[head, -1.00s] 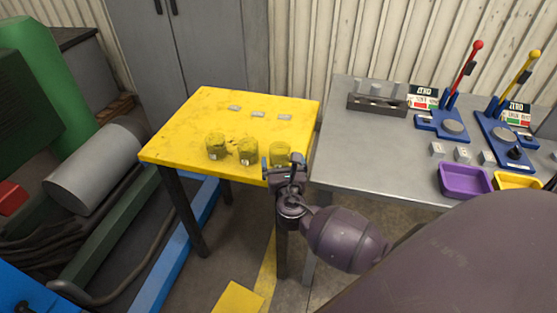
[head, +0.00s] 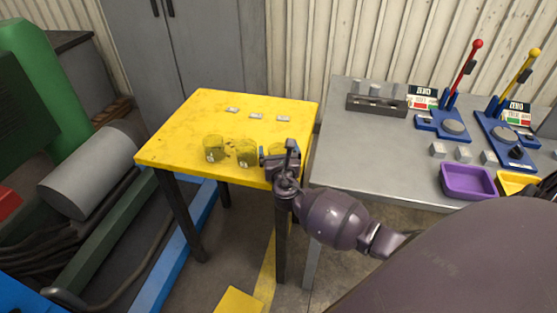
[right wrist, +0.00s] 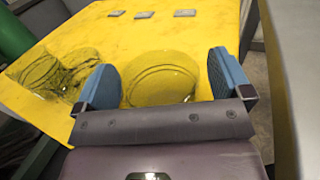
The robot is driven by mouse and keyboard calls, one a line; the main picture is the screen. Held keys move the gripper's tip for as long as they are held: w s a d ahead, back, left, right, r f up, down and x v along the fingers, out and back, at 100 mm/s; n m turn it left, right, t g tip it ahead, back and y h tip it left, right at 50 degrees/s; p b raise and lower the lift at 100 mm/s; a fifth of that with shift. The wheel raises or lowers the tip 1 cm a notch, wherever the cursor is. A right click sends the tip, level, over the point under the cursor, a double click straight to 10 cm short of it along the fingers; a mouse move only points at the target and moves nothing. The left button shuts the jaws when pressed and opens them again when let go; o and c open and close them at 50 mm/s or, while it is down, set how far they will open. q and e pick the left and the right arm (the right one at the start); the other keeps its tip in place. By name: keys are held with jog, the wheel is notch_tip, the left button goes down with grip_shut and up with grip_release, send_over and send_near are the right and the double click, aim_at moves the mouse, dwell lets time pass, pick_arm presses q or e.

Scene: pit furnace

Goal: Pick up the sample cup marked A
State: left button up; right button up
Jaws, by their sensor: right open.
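Three see-through cups stand in a row near the front edge of the yellow table: a left cup (head: 213,149), a middle cup (head: 247,153) and a right cup (head: 277,147). Small pale labels show on the left and middle cups, but I cannot read which is A. My right gripper (head: 279,160) is at the right cup and hides much of it in the head view. In the right wrist view this cup (right wrist: 160,80) appears between the two spread blue fingers, with no grip on it. My left gripper is not in view.
Three small plates (head: 256,116) lie at the back of the yellow table (head: 180,125). A grey bench (head: 370,150) stands close on the right with blue lever devices (head: 441,127), small blocks, a purple tray (head: 467,182) and a yellow tray. Machinery stands at the left.

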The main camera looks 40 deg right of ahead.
jog(key=shift+c, duration=0.5)
jog(key=c, duration=0.9)
jog(key=shift+r, duration=0.15)
jog(key=shift+r, duration=0.3)
jog(key=shift+r+p, duration=3)
jog(key=shift+r, duration=6.6)
